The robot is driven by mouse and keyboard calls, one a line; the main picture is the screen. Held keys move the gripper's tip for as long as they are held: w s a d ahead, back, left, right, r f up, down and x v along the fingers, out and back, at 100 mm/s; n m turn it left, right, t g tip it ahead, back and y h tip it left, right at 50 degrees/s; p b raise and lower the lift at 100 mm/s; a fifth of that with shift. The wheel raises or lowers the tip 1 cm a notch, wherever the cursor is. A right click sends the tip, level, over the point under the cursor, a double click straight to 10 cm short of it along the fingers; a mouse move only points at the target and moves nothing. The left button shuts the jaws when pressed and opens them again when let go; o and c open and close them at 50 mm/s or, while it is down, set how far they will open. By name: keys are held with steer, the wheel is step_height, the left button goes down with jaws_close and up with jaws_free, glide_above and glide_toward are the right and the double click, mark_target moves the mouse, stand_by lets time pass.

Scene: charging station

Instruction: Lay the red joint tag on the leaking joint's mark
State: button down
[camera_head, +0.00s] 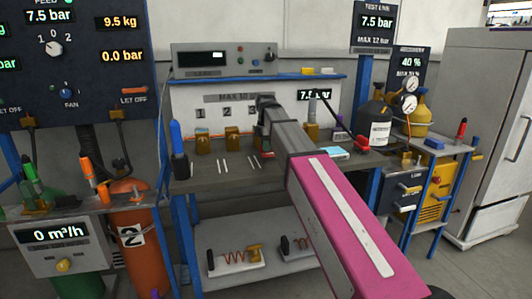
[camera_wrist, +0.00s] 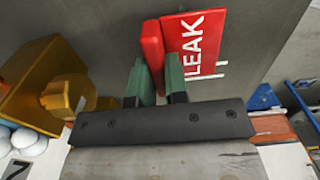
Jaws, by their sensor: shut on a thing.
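The red joint tag (camera_wrist: 190,45) shows in the wrist view as a flat red plate reading LEAK, with an upright red tab at its left. My gripper (camera_wrist: 157,68) has green fingers shut on that tab. The plate is over the grey bench top; I cannot tell whether it touches. Short white mark lines (camera_wrist: 218,72) show at the plate's lower and right edges, the rest probably hidden under it. In the head view a small red patch of the tag (camera_head: 267,154) shows below my arm's end, beside white lines (camera_head: 253,162). The gripper itself is mostly hidden there.
A brass fitting (camera_wrist: 75,93) stands close left of my gripper in the wrist view. The bench (camera_head: 205,178) carries brass fittings (camera_head: 203,144) along its back and a blue-handled tool (camera_head: 178,150) at its left end. Another pair of white lines (camera_head: 222,166) lies on clear bench top.

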steer(key=shift+f, duration=1.35)
steer(key=shift+f, duration=0.15)
steer(key=c, duration=1.1)
jaws_free()
steer(key=shift+c, duration=0.2)
step_height(320, 180, up, 12)
steer(key=shift+r, duration=0.2)
